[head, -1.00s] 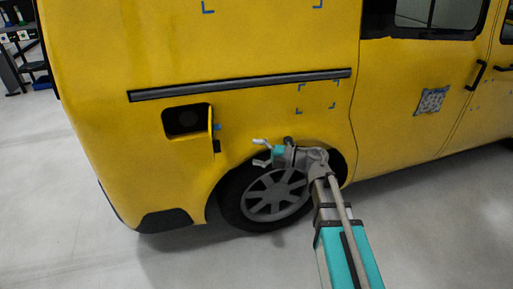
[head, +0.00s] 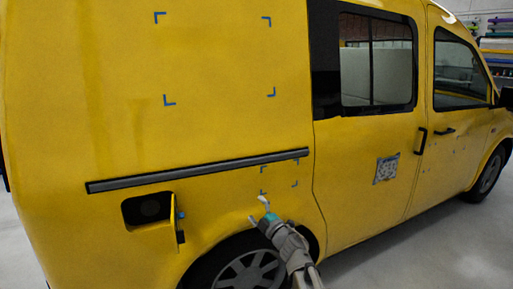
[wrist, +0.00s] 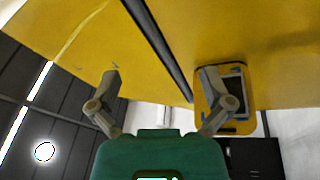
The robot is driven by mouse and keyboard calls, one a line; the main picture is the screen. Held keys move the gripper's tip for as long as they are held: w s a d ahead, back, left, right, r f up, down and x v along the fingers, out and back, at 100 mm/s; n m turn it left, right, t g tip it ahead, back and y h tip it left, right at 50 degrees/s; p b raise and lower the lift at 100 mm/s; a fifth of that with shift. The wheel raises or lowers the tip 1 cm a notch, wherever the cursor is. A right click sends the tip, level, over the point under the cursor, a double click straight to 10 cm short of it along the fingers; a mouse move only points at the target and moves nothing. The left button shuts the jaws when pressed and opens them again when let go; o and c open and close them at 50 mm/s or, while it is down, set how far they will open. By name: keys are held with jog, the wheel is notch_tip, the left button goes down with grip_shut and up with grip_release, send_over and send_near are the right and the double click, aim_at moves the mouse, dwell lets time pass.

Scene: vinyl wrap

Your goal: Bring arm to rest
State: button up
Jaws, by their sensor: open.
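My gripper (head: 262,209) is open and empty in the head view, in front of the yellow van (head: 80,120), above its rear wheel (head: 245,272). Its fingers point up and left, just below the small set of blue corner marks (head: 265,191). In the wrist view the two fingers of my gripper (wrist: 161,78) are spread apart with nothing between them. The van side (wrist: 215,30) and its dark rail (wrist: 160,45) lie beyond them. I cannot tell the exact gap between the gripper and the van.
The open fuel flap (head: 175,220) sticks out left of my gripper, beside the dark fuel recess (head: 148,208). Larger blue corner marks (head: 168,100) are higher on the panel. A patterned patch (head: 386,168) is on the door. Bare floor (head: 420,245) shows at the lower right.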

jog(key=s+d+f+m+g+h, duration=0.1)
jog(key=d+f+m+g+h, duration=0.1)
jog(key=d+f+m+h, duration=0.55)
jog(key=d+f+m+g+h, duration=0.1)
jog(key=d+f+m+h, duration=0.3)
jog(key=d+m+h, duration=0.6)
jog(key=s+f+m+g+y, duration=0.2)
jog(key=s+f+g, duration=0.4)
jog(key=s, duration=0.3)
jog(key=s+f+m+g+y, duration=0.25)
jog(key=s+f+g, duration=0.3)
jog(key=s, duration=0.35)
notch_tip(320, 180, up, 22)
jog(key=s+g+p, duration=0.1)
jog(key=s+p, duration=0.1)
jog(key=p, duration=1.9)
jog(key=shift+s+a+n+g+y+p, duration=0.15)
jog(key=shift+n+g+y+p, duration=0.15)
jog(key=shift+n+g+y, duration=0.1)
